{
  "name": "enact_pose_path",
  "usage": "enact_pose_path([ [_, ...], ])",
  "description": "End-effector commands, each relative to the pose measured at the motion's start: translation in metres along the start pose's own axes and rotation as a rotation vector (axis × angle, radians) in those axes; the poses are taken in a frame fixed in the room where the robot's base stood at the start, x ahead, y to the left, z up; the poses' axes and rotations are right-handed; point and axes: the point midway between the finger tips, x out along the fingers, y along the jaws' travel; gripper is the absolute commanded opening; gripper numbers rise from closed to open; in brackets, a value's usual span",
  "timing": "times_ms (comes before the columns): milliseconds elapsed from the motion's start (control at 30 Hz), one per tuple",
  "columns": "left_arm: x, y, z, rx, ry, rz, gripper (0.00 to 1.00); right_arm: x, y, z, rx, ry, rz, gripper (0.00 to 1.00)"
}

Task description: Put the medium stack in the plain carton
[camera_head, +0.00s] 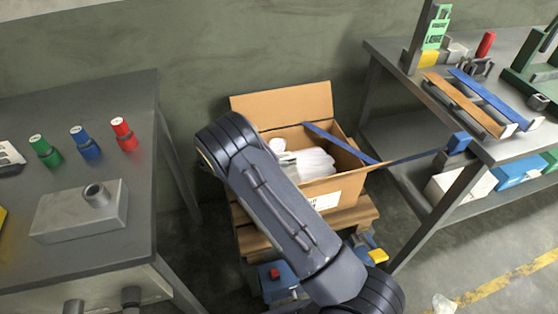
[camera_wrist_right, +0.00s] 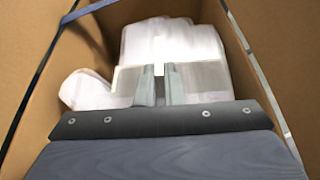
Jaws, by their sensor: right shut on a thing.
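The open cardboard carton (camera_head: 335,192) stands on a wooden pallet, its back flap raised. White, translucent film gloves in a stack (camera_head: 310,162) lie inside it. My right arm reaches across the carton in the head view and hides part of it and the gripper. In the right wrist view my right gripper (camera_wrist_right: 160,88) is inside the carton, its fingers close together on the white stack (camera_wrist_right: 190,45). A rounded white part (camera_wrist_right: 85,90) shows left of the fingers. The stack's size and whether it rests on the carton floor are unclear. My left gripper is out of view.
A blue strap (camera_head: 340,143) crosses the carton and runs toward the right bench (camera_head: 375,135). The left table (camera_head: 140,165) holds green, blue and red bottles and a grey box. A blue item with a red top (camera_head: 277,282) is low in front of the pallet (camera_head: 350,215).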

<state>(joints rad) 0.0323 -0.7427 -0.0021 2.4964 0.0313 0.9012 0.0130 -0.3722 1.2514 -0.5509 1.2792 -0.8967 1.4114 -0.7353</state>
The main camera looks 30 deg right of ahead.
Motion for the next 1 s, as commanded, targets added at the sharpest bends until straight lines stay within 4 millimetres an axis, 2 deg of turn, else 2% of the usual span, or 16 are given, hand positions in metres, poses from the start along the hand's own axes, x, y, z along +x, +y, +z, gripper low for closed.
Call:
enact_pose_path([
  [33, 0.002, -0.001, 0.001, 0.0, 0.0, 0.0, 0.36, 0.001, 0.0, -0.003, 0.0, 0.0, 0.0, 0.0],
  [67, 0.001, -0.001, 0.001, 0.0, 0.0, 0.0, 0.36, 0.001, 0.0, -0.002, 0.001, 0.0, 0.0, 0.1],
  [233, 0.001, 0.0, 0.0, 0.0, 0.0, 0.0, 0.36, 0.001, 0.0, -0.001, 0.0, 0.0, 0.0, 0.33],
  [567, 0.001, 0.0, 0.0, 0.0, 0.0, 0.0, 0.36, -0.003, 0.0, -0.002, 0.001, 0.001, 0.001, 0.33],
  [1000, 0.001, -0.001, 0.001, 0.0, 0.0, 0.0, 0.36, -0.069, 0.001, -0.002, 0.002, 0.001, 0.003, 0.33],
])
